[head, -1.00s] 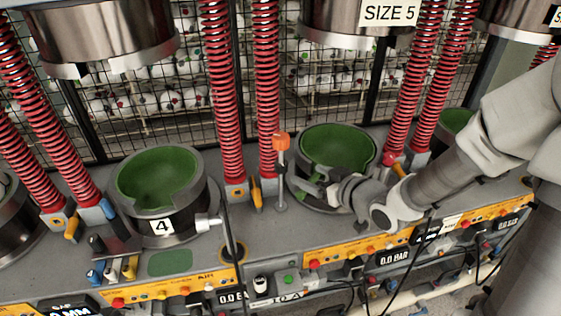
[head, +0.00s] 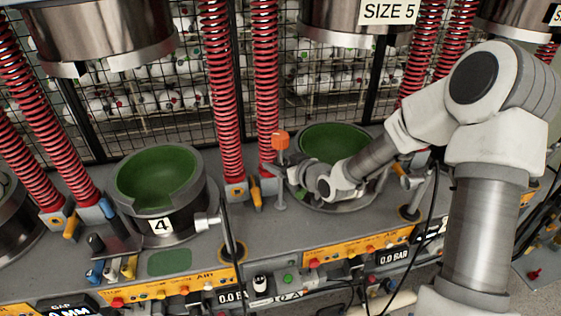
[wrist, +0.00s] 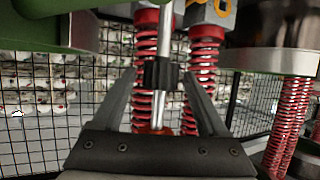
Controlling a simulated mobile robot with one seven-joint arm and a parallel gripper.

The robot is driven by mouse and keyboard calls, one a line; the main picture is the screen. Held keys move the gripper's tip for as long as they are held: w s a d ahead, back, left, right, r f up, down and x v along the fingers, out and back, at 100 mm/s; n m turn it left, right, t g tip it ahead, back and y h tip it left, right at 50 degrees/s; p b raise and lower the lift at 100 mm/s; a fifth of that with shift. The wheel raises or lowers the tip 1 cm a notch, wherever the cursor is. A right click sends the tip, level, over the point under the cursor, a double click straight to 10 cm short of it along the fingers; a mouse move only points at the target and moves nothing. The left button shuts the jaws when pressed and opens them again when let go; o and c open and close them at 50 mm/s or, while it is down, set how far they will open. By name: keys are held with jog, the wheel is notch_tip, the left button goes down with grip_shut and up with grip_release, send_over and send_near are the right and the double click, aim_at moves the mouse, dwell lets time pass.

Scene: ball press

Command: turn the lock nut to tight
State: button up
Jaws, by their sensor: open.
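A thin upright post with an orange head (head: 280,140) stands at the left front of the middle press's green cup (head: 335,148). In the wrist view the picture is upside down, and a black collar (wrist: 161,74), which looks like the lock nut, sits around the bright rod. My gripper (wrist: 160,78) is open, with one finger on each side of the collar and small gaps showing. In the head view my gripper (head: 278,172) is at the post, below the orange head. The nut itself is too small to make out there.
Red springs (head: 265,90) rise close behind the post. A SIZE 5 press head (head: 345,18) hangs above the cup. Cup 4 (head: 160,190) stands to the left. Orange control panels (head: 350,250) and a black cable (head: 228,200) lie in front.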

grip_shut()
jog(key=shift+f+m+h+b, duration=0.25)
jog(key=shift+m+h+b, duration=0.05)
jog(key=shift+b, duration=0.65)
jog(key=shift+m+t+b, duration=0.3)
jog(key=shift+t+b, duration=0.2)
jog(key=shift+b, duration=0.25)
jog(key=shift+r+h, duration=0.2)
jog(key=shift+h, duration=0.2)
grip_release()
jog(key=shift+s+r, duration=0.1)
